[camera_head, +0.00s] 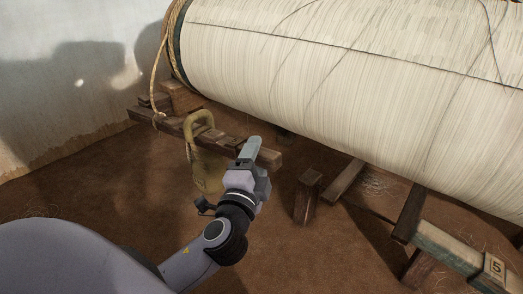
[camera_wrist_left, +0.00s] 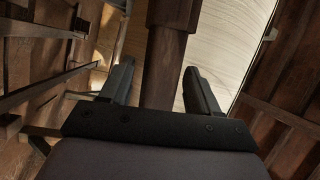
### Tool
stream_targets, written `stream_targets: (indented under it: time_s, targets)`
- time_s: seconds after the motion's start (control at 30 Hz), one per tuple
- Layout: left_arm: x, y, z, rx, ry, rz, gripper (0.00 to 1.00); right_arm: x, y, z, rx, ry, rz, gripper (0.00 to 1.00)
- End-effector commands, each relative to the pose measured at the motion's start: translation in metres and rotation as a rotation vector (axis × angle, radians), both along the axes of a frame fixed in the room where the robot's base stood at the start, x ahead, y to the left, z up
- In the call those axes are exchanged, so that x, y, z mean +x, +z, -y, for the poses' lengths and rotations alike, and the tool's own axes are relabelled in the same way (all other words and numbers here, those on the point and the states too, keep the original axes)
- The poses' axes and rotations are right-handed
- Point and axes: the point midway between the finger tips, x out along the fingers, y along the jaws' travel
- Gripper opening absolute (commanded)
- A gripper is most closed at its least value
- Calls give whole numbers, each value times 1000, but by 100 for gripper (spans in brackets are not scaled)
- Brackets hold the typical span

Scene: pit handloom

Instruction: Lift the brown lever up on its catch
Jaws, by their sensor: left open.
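The brown lever (camera_head: 228,143) is a long wooden bar. It runs below the left end of the large roll, and a tan looped weight (camera_head: 205,165) hangs on it. My left gripper (camera_head: 250,148) is at the lever's right end and hides part of it. In the left wrist view, a brown wooden bar (camera_wrist_left: 164,70), which looks like the lever, lies between the two spread fingers of the left gripper (camera_wrist_left: 158,88). Gaps show on both sides, and the gripper holds nothing. I cannot make out the catch. My right gripper is out of view.
A large cream warp roll (camera_head: 340,65) spans the top right, close above the lever. A rope (camera_head: 158,70) hangs at its left end. A short wooden post (camera_head: 307,196) stands right of the gripper. A beam marked 5 (camera_head: 450,247) is at lower right. Brown floor is open below.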

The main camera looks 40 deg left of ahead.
Motion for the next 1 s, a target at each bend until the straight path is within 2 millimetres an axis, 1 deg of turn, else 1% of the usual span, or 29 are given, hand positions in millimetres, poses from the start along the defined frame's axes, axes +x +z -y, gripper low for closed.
stream_targets:
  time_s: [0.1, 0.27, 0.4, 0.63, 0.67, 0.7, 0.77, 0.8, 0.83, 1.0]
  targets:
    - [14, 2, -5, 2, 1, 2, 62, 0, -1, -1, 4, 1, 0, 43]
    - [25, 3, -9, 0, 0, 0, 62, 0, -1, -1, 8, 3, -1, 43]
    - [29, 4, -10, -1, 0, 0, 62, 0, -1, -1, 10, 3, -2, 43]
    - [29, 4, -11, -1, 0, -1, 62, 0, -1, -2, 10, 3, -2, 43]
    - [29, 4, -11, -1, 0, -1, 52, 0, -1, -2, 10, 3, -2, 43]
    - [29, 4, -11, -1, 0, -1, 39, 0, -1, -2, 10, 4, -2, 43]
    - [29, 3, -10, -1, 0, -1, 19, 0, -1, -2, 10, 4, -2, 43]
    - [29, 3, -10, -1, 0, -1, 6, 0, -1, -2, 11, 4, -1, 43]
    - [29, 3, -10, -1, 0, -1, 0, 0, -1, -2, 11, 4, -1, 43]
    - [28, -1, -10, 2, 0, -1, 0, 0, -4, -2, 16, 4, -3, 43]
